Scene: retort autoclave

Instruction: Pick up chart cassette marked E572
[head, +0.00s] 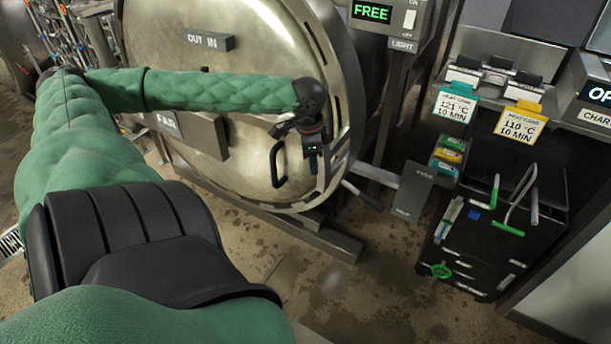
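I cannot read the mark E572 anywhere, and I cannot make out which thing is the chart cassette. My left gripper (313,165) points down in front of the round metal autoclave door, beside a black door handle (278,165). It is small and dark, and I cannot tell whether its fingers are open or shut. My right gripper is not in view.
A teal card (455,107) reads 121 °C 10 MIN, and a yellow card (521,123) reads 110 °C 10 MIN. Small coloured items (449,154) hang below. A black rack (490,235) holds green-handled tools. A grey box (412,190) stands beside the door. Wet floor (345,290) is clear in front.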

